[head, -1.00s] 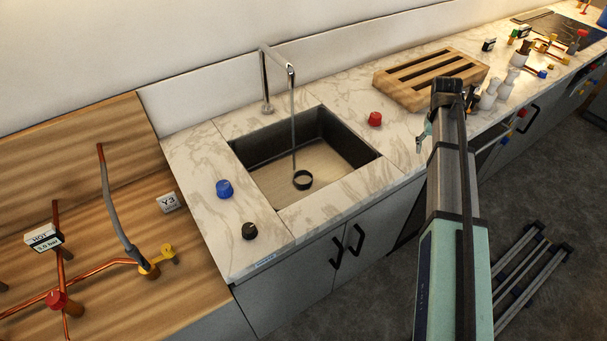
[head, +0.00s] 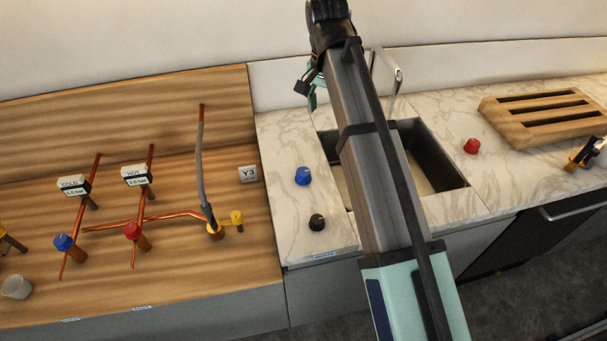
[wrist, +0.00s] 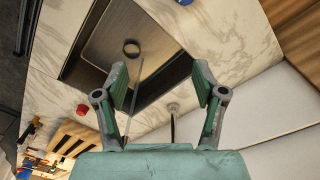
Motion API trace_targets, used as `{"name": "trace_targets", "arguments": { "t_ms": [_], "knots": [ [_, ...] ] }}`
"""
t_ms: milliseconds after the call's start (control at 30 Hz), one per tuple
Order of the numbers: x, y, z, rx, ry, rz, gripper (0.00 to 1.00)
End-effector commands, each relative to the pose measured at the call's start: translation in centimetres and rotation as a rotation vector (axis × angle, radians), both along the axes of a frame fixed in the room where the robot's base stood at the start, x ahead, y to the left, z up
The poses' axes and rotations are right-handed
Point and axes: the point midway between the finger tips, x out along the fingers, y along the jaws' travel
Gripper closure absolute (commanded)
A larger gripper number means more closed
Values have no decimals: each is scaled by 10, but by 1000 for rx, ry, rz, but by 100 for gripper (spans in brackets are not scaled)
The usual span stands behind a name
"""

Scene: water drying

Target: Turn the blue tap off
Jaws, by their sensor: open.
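A blue knob (head: 303,176) stands on the marble counter left of the sink (head: 445,160). A sliver of blue shows at the top edge of the wrist view (wrist: 185,2). Another blue knob (head: 63,242) sits on the cold pipe at the left. My gripper (wrist: 158,80) is open and empty above the sink area, with both fingers apart from the knobs. In the head view its teal fingers (head: 312,92) show at the arm's far end. A thin stream (wrist: 135,85) runs over the sink in the wrist view. My arm hides part of the sink in the head view.
A metal faucet (head: 385,70) rises behind the sink, close to my arm. A black knob (head: 317,222) is in front of the blue one, and a red knob (head: 472,146) is right of the sink. A wooden rack (head: 545,120) lies farther right. Copper pipes (head: 150,218) stand at left.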

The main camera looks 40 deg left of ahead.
Motion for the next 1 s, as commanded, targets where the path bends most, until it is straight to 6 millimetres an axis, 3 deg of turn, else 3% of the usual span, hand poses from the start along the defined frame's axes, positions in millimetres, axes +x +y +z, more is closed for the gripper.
{"name": "trace_targets", "arguments": {
  "t_ms": [33, 233, 533, 1000],
  "knots": [
    [-15, 14, -28, 10, 13, -28, 30],
    [-33, 33, -50, 36, 38, -115, 30],
    [-35, 33, -74, 37, 43, -126, 30],
    [-35, 33, -161, 36, 43, -125, 30]
  ]
}}
